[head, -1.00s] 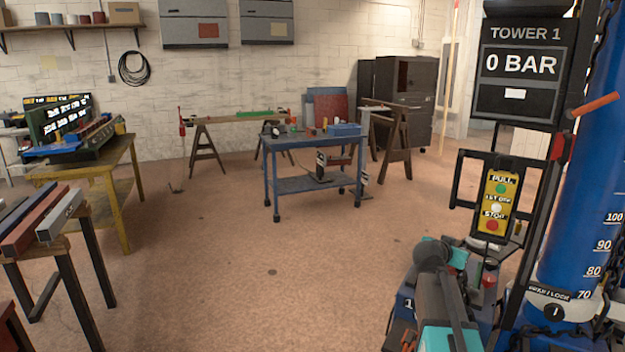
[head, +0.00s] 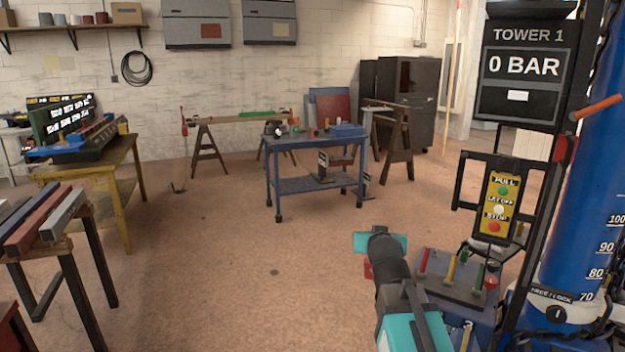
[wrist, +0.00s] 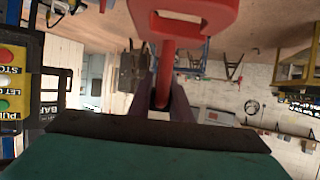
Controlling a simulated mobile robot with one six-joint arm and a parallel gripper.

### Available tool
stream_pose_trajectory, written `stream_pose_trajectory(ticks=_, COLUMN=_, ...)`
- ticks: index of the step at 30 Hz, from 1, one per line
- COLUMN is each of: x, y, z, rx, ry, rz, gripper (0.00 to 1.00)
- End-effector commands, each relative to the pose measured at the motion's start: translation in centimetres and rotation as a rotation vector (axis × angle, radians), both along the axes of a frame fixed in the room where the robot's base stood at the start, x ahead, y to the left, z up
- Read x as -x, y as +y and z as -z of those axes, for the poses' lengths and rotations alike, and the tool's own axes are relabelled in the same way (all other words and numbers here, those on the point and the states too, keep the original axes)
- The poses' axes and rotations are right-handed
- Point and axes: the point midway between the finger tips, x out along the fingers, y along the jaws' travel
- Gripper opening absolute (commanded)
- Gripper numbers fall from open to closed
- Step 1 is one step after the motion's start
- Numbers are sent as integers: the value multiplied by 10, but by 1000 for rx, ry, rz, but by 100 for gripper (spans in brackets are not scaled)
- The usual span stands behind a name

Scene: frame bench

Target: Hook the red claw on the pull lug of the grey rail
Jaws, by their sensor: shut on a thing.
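The red claw (wrist: 183,18) fills the top middle of the wrist view, its red shank running down between my fingers. My gripper (wrist: 163,98) is shut on that shank. In the head view my gripper (head: 380,243) is at the lower middle, seen from behind, over the floor. A small red part of the claw (head: 368,270) shows below it; the rest is hidden. The grey rail (head: 63,217) lies at the far left, beside a red bar on a trestle, well apart from my gripper. I cannot make out its pull lug.
A tool cart (head: 455,290) with coloured rods stands right of my arm, beside the blue tower (head: 590,190) with its button box (head: 497,203). A blue table (head: 318,185) and a yellow table (head: 105,170) stand farther back. The middle floor is clear.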

Motion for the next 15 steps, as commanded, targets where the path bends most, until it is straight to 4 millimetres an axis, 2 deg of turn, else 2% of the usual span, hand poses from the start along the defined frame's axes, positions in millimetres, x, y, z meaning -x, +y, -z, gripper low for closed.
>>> stream_pose_trajectory(ticks=6, x=2, y=10, z=-1, rx=0, ry=-3, rz=-84, gripper=0)
stream_pose_trajectory(ticks=15, x=2, y=11, z=-2, rx=0, ry=-3, rz=-131, gripper=0)
